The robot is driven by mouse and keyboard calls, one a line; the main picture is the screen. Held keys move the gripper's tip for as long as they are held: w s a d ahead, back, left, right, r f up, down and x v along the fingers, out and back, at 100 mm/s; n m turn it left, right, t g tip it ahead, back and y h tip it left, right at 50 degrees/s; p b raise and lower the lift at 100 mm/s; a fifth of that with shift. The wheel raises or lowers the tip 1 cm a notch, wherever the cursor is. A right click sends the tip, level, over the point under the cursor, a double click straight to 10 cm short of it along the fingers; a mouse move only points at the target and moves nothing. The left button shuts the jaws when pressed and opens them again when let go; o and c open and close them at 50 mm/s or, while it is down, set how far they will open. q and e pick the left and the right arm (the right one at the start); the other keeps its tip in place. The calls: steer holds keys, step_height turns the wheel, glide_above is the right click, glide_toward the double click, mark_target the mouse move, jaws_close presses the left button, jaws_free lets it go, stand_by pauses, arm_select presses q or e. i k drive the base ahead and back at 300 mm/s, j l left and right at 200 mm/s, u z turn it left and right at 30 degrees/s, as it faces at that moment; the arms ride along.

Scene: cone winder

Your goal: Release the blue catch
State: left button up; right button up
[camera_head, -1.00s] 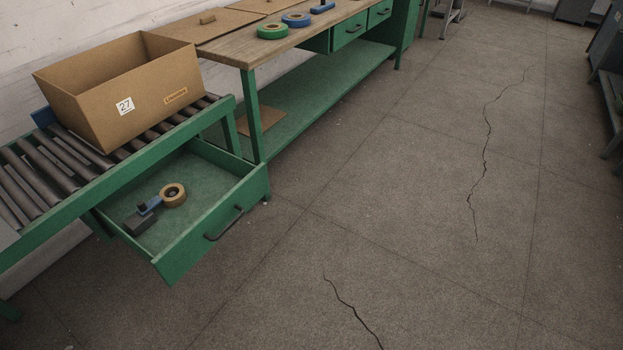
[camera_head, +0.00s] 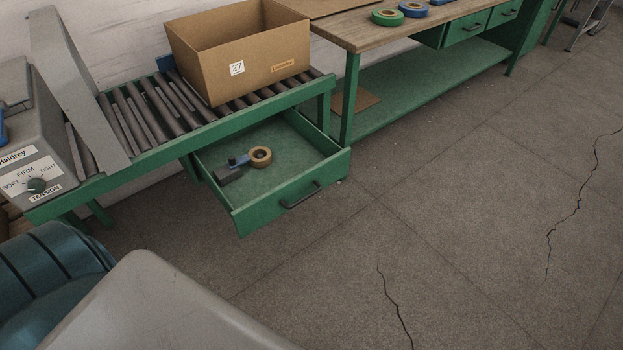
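No part in view can be told for sure as the blue catch. A small blue part (camera_head: 2,126) is cut off by the left picture edge, on the grey machine (camera_head: 45,135) with the labelled tension knob (camera_head: 36,185). Another blue piece (camera_head: 165,62) shows behind the cardboard box, mostly hidden by it. Neither of my grippers is in view.
Below, a green drawer (camera_head: 290,197) stands open with a tape dispenser (camera_head: 245,160) inside. A workbench (camera_head: 385,32) stands beyond. A teal rounded shape is at lower left. The cracked floor at right is clear.

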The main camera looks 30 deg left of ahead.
mark_target(232, 162)
steer(key=u, duration=1.5)
steer(key=i+l, duration=0.15)
steer(key=l, duration=0.25)
steer(key=i+l+z, duration=0.1)
steer(key=l, duration=0.3)
steer(key=i+l, duration=0.2)
steer(key=l, duration=0.2)
steer(key=i+l, duration=0.15)
steer(key=l, duration=0.25)
steer(key=i+l+z, duration=0.1)
steer(key=l, duration=0.25)
steer(key=i, duration=0.1)
